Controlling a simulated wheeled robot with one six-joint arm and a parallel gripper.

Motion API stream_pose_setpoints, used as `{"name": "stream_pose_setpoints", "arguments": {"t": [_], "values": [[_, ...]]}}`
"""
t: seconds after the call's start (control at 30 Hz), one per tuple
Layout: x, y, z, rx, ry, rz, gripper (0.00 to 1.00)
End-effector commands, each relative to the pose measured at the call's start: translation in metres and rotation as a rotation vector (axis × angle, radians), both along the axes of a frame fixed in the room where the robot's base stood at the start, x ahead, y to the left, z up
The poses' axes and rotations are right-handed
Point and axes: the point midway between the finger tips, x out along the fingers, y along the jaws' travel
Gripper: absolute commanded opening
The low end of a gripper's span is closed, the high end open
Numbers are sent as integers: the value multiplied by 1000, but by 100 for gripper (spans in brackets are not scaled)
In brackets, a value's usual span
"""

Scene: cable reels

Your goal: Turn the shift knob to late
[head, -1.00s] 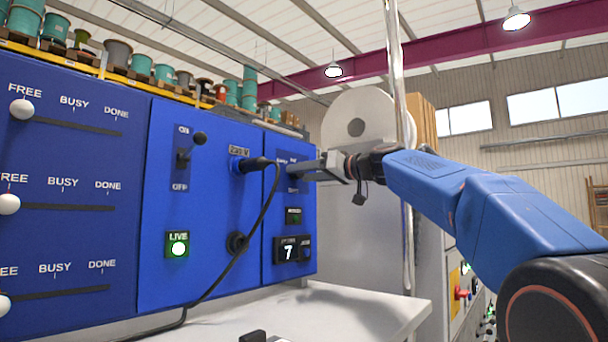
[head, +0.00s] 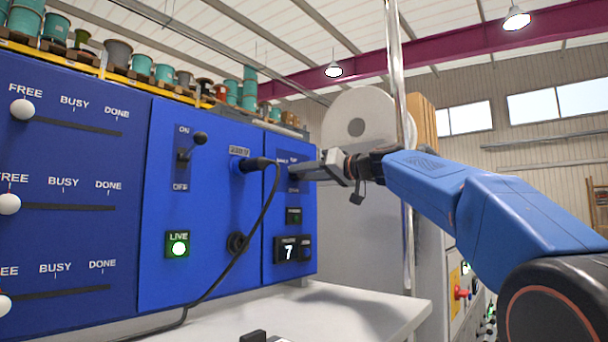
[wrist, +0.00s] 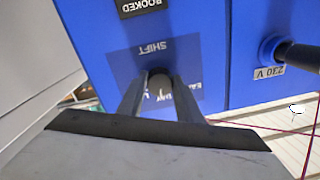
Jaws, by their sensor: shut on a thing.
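The shift knob (wrist: 158,84) is a small dark knob on a darker blue plate marked SHIFT (wrist: 153,50), seen upside down in the wrist view. My gripper (wrist: 160,98) is shut on the knob, one finger on each side of it. A label partly showing as EARLY lies just beyond the knob, and the fingers cover the rest of the lettering. In the head view my gripper (head: 300,171) reaches the right-hand blue panel (head: 283,217) from the right and hides the knob. The knob's pointing direction cannot be made out.
A black plug with a cable (head: 262,163) sits in a socket left of my gripper. A toggle lever (head: 198,140), a lit LIVE lamp (head: 178,245) and a display reading 7 (head: 288,251) are on the panels. A pale worktop (head: 350,310) lies below.

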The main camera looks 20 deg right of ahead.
Motion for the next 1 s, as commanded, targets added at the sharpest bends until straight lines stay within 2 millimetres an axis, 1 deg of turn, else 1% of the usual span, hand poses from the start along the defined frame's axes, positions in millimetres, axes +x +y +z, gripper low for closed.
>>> {"name": "stream_pose_setpoints", "arguments": {"t": [0.7, 1.0], "values": [[-2, 2, 1, 521, 377, 0, 9], [-2, 2, 1, 674, 489, -1, 9]]}}
